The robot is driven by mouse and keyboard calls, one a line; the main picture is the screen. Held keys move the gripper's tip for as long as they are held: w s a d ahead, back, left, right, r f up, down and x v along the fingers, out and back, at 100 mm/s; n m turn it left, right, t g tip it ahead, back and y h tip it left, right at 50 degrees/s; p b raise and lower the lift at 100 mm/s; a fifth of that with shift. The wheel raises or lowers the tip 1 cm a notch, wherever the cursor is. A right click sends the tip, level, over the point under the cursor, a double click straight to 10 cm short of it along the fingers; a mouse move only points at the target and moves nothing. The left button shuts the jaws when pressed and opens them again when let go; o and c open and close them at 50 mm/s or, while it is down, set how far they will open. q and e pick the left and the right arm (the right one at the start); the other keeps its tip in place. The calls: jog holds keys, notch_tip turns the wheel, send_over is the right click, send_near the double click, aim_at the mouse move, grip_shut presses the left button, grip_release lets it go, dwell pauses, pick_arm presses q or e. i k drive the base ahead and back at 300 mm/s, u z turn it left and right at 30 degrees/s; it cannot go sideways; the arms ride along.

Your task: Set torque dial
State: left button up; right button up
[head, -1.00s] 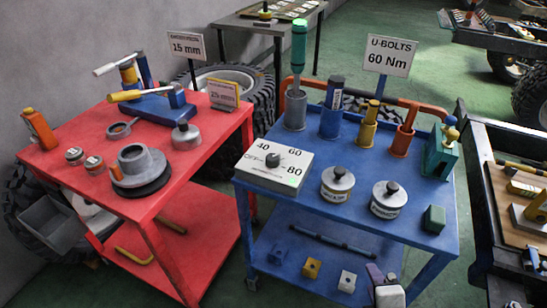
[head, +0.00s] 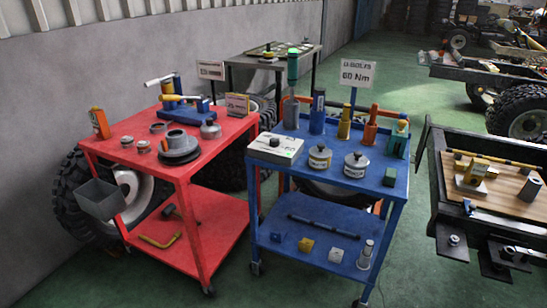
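The torque dial box (head: 262,150) is a low white box at the front left of the blue cart's top. Its black knob (head: 274,142) is on the upper face. From this distance I cannot read the scale or tell where the knob points. A sign (head: 357,73) reading "60 Nm", with "U-BOLTS" above it, stands at the back of the blue cart (head: 328,174). A tall grey tool with a green top (head: 293,68) stands upright in a holder behind the dial box. Neither of my grippers is in view.
Two lidded tins (head: 355,166) and a green block (head: 390,177) sit right of the dial box. A red cart (head: 215,165) with tools stands close on the left. A dark chassis frame (head: 440,185) is at right. Green floor (head: 300,290) in front is clear.

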aim_at(275, 142)
jog(key=u, duration=0.75)
jog(key=i, duration=0.55)
jog(key=u, duration=0.75)
jog(key=i, duration=1.05)
jog(key=z, duration=1)
jog(key=i, duration=0.75)
jog(key=z, duration=0.8)
